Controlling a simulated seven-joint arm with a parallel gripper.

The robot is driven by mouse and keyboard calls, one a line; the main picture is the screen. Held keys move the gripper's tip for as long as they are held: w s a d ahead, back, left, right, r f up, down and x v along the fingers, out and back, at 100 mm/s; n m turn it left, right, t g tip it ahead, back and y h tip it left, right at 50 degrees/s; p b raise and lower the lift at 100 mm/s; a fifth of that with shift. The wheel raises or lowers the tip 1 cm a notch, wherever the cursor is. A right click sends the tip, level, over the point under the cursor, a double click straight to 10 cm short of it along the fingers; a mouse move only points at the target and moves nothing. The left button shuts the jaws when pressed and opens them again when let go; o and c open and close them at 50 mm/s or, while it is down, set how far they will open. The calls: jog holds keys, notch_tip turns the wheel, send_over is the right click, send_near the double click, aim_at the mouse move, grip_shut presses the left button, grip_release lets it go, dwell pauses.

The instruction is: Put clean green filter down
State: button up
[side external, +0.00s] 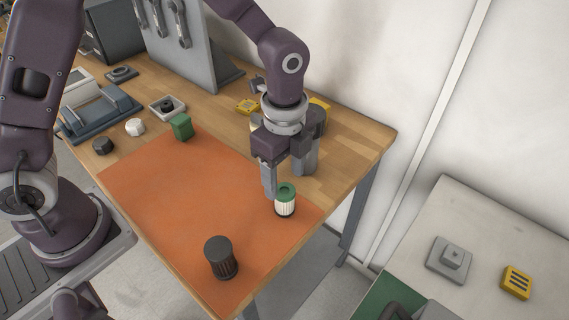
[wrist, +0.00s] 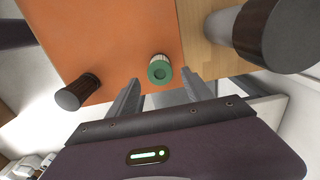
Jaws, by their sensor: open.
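The clean green filter (side external: 285,201), a white pleated cylinder with a green top, stands upright on the orange mat (side external: 180,215) near its right edge. In the wrist view the filter (wrist: 160,69) shows its green ring top just beyond the fingertips. My gripper (side external: 284,182) is open, its fingers close behind the filter in the side view. In the wrist view my gripper (wrist: 163,88) has its two fingers apart, with nothing held between them. Whether a finger touches the filter I cannot tell.
A dark filter (side external: 221,258) stands at the mat's front edge; it shows at left in the wrist view (wrist: 77,92). A green block (side external: 181,127), white knob (side external: 135,127) and black knob (side external: 103,145) stand behind the mat. The mat's middle is clear.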

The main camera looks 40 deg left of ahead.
aim_at(285, 190)
notch_tip(285, 190, up, 4)
jog(key=shift+r, duration=0.25)
jog(key=s+a+r+n+t, duration=0.25)
jog(key=a+r+n, duration=0.25)
jog(key=r, duration=0.3)
jog(key=s+a+r+n+t, duration=0.1)
jog(key=s+a+r+n, duration=0.1)
jog(key=s+a+n, duration=0.2)
jog(key=s+a+r+n+t, duration=0.2)
jog(key=s+a+r+n, duration=0.1)
jog(key=s+n, duration=0.6)
jog(key=s+a, duration=0.1)
jog(key=s, duration=0.1)
jog(key=shift+s+r, duration=0.35)
